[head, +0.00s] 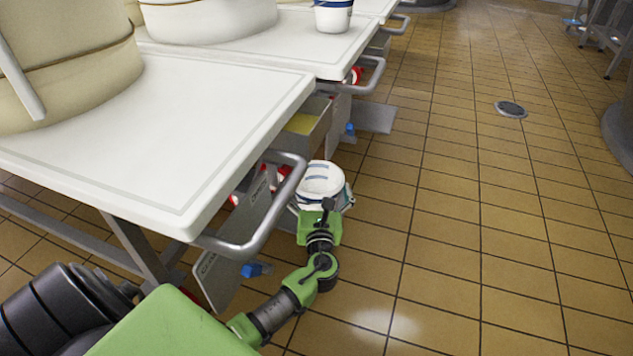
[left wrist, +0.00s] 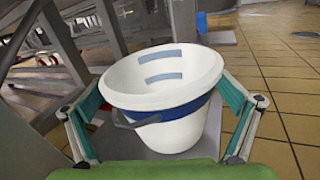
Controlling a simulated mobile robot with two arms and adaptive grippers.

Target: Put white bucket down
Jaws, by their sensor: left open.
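The white bucket (head: 320,180), with a blue band, is low beside the front of the white table in the head view. It also shows in the left wrist view (left wrist: 165,85), tilted in the picture, with its dark handle hanging down the near side. My left gripper (head: 322,205) is open, at the near side of the bucket. In the left wrist view its green-lined fingers (left wrist: 162,100) stand on either side of the bucket, and a small gap shows at the right finger. A grey flat surface (left wrist: 140,148) lies under the bucket. My right gripper is not in view.
The white table (head: 200,110) has a metal rail (head: 265,225) along its end and large vats on top. Another white bucket (head: 333,16) stands on the farther table. An open drawer (head: 305,125) sticks out below. The tiled floor (head: 470,220) to the right is clear.

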